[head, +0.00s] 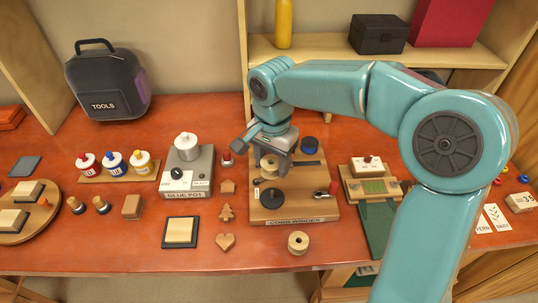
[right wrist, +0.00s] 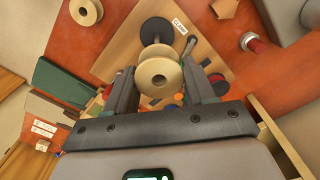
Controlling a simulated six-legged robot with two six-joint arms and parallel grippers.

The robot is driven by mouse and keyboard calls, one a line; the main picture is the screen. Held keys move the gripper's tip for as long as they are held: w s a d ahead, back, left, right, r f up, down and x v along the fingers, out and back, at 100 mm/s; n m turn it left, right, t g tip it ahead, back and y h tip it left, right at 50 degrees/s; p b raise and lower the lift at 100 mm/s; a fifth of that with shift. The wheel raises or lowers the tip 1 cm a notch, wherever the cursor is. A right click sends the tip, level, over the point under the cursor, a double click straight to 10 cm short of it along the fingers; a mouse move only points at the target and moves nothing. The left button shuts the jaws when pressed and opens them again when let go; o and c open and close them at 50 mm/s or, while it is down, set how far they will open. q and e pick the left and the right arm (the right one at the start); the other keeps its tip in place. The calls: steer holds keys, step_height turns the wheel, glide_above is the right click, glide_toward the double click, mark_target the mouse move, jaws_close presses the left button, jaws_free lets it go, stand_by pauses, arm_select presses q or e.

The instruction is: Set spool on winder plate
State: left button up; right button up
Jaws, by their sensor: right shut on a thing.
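A wooden spool (right wrist: 160,76) is held between the fingers of my right gripper (right wrist: 160,88). In the head view the gripper (head: 274,158) is over the cord winder board (head: 325,205), with the spool (head: 268,166) partly hidden by the fingers. The winder plate, a black disc (head: 272,198), lies near the board's front left. The held spool is farther back than this plate in the head view. The plate also shows beyond the spool in the right wrist view (right wrist: 157,28). I cannot tell the exact height gap. My left gripper is not in view.
A second spool (head: 298,242) stands on the table in front of the board. The glue pot (head: 188,172) stands to the left.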

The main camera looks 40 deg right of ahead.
steer(key=shift+s+d, duration=0.1)
steer(key=shift+d, duration=0.2)
steer(key=shift+s+f, duration=0.15)
steer(key=shift+f, duration=0.05)
steer(key=shift+a+f+b, duration=0.35)
steer(key=shift+f+b, duration=0.25)
steer(key=shift+b, duration=0.15)
steer(key=f, duration=0.1)
steer(key=f+b, duration=0.2)
steer(key=shift+d, duration=0.25)
steer(key=shift+a+f+b, duration=0.15)
steer(key=shift+f+b, duration=0.45)
steer(key=shift+b, duration=0.1)
steer(key=shift+f, duration=0.2)
